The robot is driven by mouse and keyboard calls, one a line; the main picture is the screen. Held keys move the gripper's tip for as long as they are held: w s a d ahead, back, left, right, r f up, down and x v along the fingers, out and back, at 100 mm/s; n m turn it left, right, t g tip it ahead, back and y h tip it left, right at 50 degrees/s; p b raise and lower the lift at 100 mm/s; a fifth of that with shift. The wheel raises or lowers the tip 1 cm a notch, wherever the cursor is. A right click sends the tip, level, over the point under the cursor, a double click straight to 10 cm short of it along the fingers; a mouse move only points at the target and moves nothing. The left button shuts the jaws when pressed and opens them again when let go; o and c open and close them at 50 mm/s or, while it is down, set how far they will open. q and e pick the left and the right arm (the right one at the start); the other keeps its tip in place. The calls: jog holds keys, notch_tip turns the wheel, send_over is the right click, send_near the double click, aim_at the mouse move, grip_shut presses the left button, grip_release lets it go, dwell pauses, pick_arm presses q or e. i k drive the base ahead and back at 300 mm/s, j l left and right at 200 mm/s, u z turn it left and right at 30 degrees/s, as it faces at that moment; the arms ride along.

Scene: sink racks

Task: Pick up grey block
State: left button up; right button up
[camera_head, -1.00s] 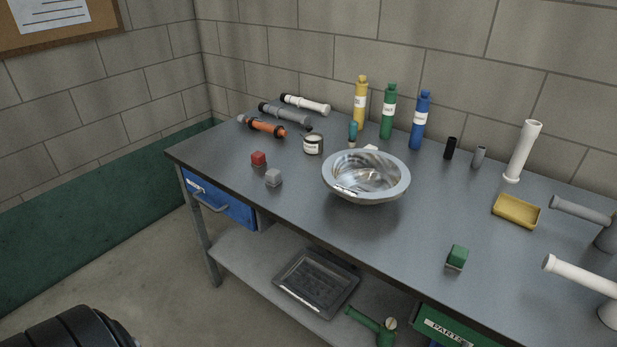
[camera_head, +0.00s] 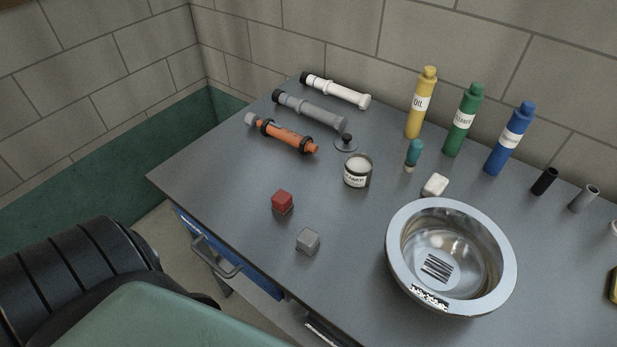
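The grey block (camera_head: 307,241) is a small cube lying on the grey workbench (camera_head: 228,170), near its front edge. It is fully visible and nothing touches it. A red block (camera_head: 282,202) lies just behind it and to its left. Dark ribbed and green parts of my own body fill the lower left corner. Neither of my grippers shows in the view.
A metal sink bowl (camera_head: 404,262) stands right of the grey block. A labelled jar (camera_head: 357,172) is behind the block. Pipe pieces, including an orange one (camera_head: 285,137), lie at the back left. Yellow (camera_head: 420,104), green (camera_head: 463,120) and blue (camera_head: 509,139) bottles stand along the wall.

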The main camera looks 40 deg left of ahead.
aim_at(307, 242)
jog(key=k+u, duration=0.15)
jog(key=u, duration=0.85)
